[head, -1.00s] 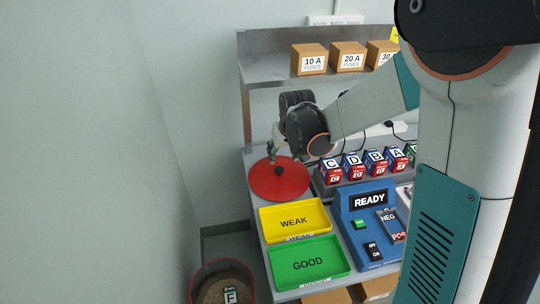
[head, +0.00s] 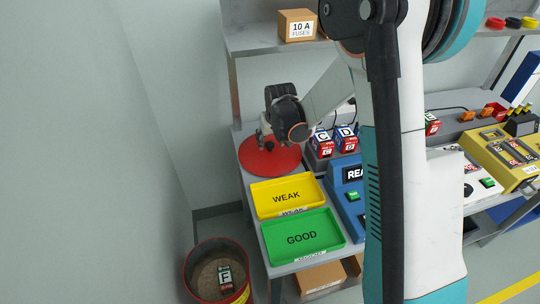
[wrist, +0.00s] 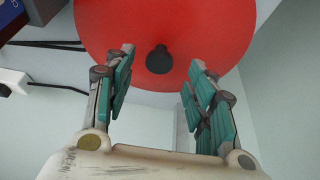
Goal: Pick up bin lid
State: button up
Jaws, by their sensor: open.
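The bin lid is a red disc (head: 285,160) with a black knob (wrist: 159,60), lying at the far left corner of the bench. My gripper (head: 266,142) is over the lid near its knob. In the wrist view my gripper (wrist: 163,66) is open, with one teal-padded finger on each side of the knob. The knob stands between the fingers with gaps on both sides, and the grip is empty. The bin (head: 191,285) stands on the floor at the lower left, uncovered, with a block marked F (head: 225,278) inside.
A yellow WEAK tray (head: 264,207) and a green GOOD tray (head: 275,251) lie in front of the lid. Blocks marked C (head: 321,144) and D (head: 346,139) stand right of it. A shelf (head: 255,45) with a fuse box (head: 297,25) overhangs behind.

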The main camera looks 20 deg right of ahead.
aim_at(270, 149)
jog(key=x, duration=0.3)
jog(key=shift+d+b, duration=0.1)
jog(key=shift+b, duration=0.25)
jog(key=shift+r, duration=0.15)
grip_shut()
